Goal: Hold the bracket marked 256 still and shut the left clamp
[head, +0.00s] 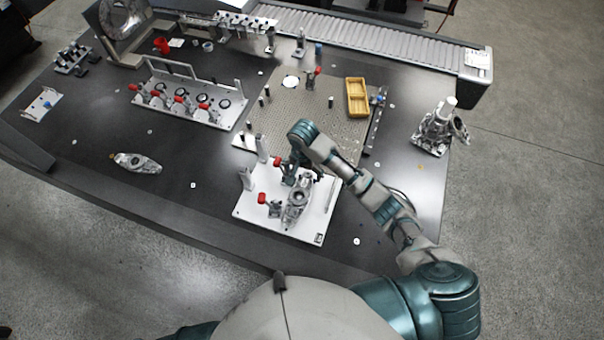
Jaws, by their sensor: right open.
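A white fixture plate (255,212) sits near the table's front edge and bears a grey metal bracket (297,207). A number on the bracket is too small to read. Two red-tipped clamps stand on the plate: the left clamp (264,200) is beside the bracket's left side, and the other clamp (278,163) is farther back. Whether either clamp is shut is too small to tell. My right gripper (289,181) points down over the back of the plate, close to the bracket's far end. It is open; contact with the bracket cannot be made out. My left gripper is out of view.
A similar loose bracket (137,162) lies on the table at left. A perforated plate (320,107) with a yellow tray (357,97) is behind the fixture. A long white fixture (215,117) with red clamps stands back left. Table left of the white plate is mostly clear.

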